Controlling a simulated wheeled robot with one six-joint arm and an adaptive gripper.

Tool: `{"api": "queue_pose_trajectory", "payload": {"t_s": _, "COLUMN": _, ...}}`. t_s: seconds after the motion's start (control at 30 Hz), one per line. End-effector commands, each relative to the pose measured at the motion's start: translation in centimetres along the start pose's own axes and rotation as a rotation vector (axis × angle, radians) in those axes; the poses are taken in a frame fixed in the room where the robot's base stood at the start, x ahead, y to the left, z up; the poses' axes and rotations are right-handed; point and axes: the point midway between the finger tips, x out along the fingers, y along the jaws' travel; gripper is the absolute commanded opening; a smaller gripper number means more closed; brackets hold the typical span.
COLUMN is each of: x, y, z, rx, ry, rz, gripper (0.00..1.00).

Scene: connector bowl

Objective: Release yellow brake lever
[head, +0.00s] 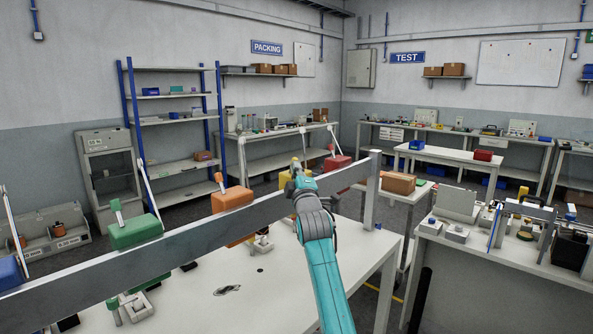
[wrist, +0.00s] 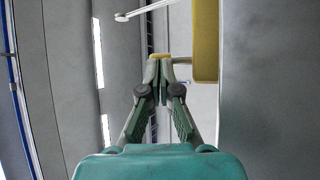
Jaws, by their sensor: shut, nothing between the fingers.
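The yellow brake box (head: 284,181) sits on the grey rail, mostly hidden in the head view behind my arm. Its yellow lever (head: 295,162) stands up just above my gripper (head: 299,182). In the wrist view the yellow box (wrist: 206,42) is at upper right, beside and beyond my fingers. A small yellow piece (wrist: 160,56), likely the lever's end, shows right at my fingertips (wrist: 160,66). The fingers are shut and hold nothing. I cannot tell whether they touch the lever.
Along the rail (head: 190,240) stand blue (head: 9,272), green (head: 135,231), orange (head: 232,200) and red (head: 337,163) brake boxes, with levers or thin rods. A white table (head: 300,270) lies below with small fixtures. A cluttered bench (head: 470,245) stands at right.

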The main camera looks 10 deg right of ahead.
Motion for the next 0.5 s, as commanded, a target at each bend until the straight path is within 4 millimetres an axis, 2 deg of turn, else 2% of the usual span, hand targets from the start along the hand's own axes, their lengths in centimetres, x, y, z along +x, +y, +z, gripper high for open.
{"api": "queue_pose_trajectory", "payload": {"t_s": 0.5, "x": 0.29, "y": 0.31, "z": -0.21, "rx": -0.041, "ry": 0.000, "rz": -0.062, "gripper": 0.00}}
